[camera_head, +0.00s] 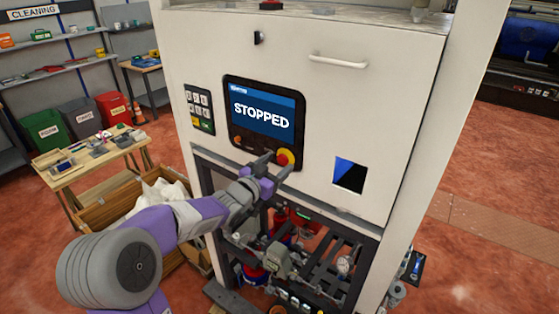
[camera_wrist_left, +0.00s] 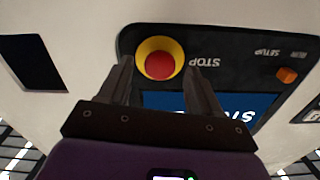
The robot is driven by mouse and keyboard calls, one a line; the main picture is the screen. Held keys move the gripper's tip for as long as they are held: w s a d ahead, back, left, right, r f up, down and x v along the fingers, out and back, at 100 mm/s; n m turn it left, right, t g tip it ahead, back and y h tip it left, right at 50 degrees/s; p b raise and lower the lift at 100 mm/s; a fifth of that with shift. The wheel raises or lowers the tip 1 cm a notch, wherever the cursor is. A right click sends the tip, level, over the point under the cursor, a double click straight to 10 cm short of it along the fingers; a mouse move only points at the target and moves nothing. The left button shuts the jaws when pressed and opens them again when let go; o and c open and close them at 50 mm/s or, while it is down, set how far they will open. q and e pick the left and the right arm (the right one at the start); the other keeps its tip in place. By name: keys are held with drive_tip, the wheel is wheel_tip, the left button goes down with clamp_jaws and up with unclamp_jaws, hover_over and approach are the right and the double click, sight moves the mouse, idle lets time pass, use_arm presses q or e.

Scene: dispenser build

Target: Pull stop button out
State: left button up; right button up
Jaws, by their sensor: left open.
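The stop button (camera_head: 283,157) is a red knob on a yellow ring, at the lower right of the black control panel below the screen. It also shows in the left wrist view (camera_wrist_left: 159,65), with the word STOP beside it. The screen (camera_head: 262,108) reads STOPPED. My left gripper (camera_head: 279,164) is at the button. In the left wrist view its two fingers (camera_wrist_left: 160,75) are apart, one on each side of the button, with a gap visible around the red knob. I cannot tell whether either finger touches it. My right gripper is not in view.
The white machine cabinet (camera_head: 390,110) fills the middle, with a handle (camera_head: 338,60) and a square opening (camera_head: 349,175) right of the panel. A keypad (camera_head: 199,109) is left of the screen. A wooden table (camera_head: 95,165) and wooden crate (camera_head: 120,205) stand at left.

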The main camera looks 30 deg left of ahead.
use_arm(q)
drive_tip(key=shift+w, duration=0.85)
drive_tip(key=shift+c, duration=0.5)
